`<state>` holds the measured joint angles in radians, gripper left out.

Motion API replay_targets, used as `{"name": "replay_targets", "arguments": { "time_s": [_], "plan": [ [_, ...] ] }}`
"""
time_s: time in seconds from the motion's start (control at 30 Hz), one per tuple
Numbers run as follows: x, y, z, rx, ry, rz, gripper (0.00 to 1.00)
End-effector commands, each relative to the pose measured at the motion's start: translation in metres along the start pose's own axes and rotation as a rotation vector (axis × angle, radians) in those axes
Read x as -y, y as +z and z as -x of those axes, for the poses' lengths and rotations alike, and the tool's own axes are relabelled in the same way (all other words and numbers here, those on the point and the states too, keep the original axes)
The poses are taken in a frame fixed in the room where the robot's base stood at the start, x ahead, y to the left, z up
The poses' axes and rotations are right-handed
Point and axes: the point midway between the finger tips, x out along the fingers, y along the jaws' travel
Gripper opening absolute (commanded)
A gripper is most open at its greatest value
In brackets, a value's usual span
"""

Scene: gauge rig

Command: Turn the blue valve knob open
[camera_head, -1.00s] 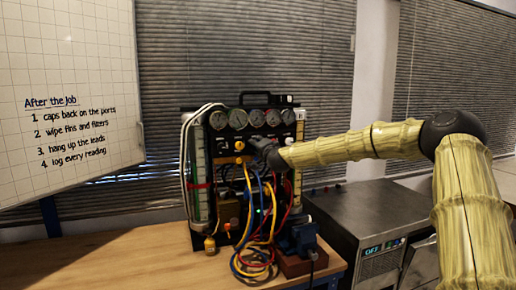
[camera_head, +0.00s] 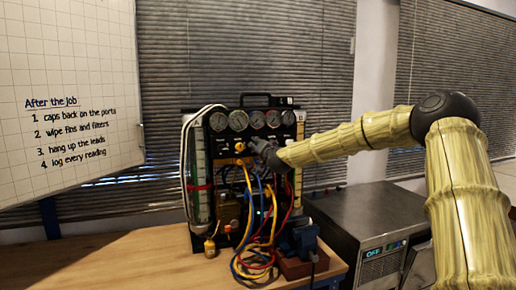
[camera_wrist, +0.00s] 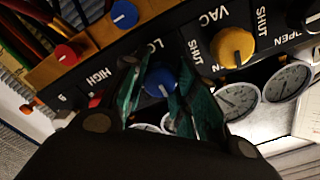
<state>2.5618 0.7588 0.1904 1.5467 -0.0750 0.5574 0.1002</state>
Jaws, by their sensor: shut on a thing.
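The blue valve knob (camera_wrist: 160,78) sits on the black panel (camera_wrist: 118,62) between the red and yellow knobs, beside the partly hidden lettering "LO" and the word "SHUT". My gripper (camera_wrist: 157,90) has its two green-padded fingers on either side of the knob and is shut on it. The fingers hide part of the knob, so its exact angle cannot be read. In the head view my gripper (camera_head: 262,148) is at the front of the gauge rig, below the gauges (camera_head: 256,119), and the blue knob is hidden there.
A yellow knob (camera_wrist: 232,45) marked VAC and a red knob (camera_wrist: 96,100) near HIGH flank the blue one. Red and blue fittings (camera_wrist: 124,14) and coloured hoses (camera_head: 248,240) hang below. The wooden bench (camera_head: 110,262) is clear at left; a grey machine (camera_head: 365,220) stands right.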

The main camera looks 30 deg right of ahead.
Motion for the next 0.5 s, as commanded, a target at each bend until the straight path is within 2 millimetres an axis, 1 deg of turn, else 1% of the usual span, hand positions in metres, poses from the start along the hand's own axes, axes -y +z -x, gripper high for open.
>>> {"name": "replay_targets", "arguments": {
  "time_s": [0.03,0.13,0.17,0.2,0.27,0.3,0.5],
  "plan": [
    [-0.003,0.0022,0.0003,0.003,0.003,0.0,0.04],
    [-0.0031,0.0023,0.0003,0.004,0.003,0.0,0.04],
    [-0.003,0.0023,0.0003,0.004,0.003,0.0,0.32],
    [-0.0029,0.0023,0.0003,0.003,0.003,0.0,0.39],
    [-0.0024,0.0021,0.0002,0.003,0.003,0.0,0.5],
    [-0.002,0.002,0.0001,0.003,0.002,0.0,0.51],
    [-0.0007,0.0014,-0.0001,0.002,0.001,0.0,0.51]
  ]
}}
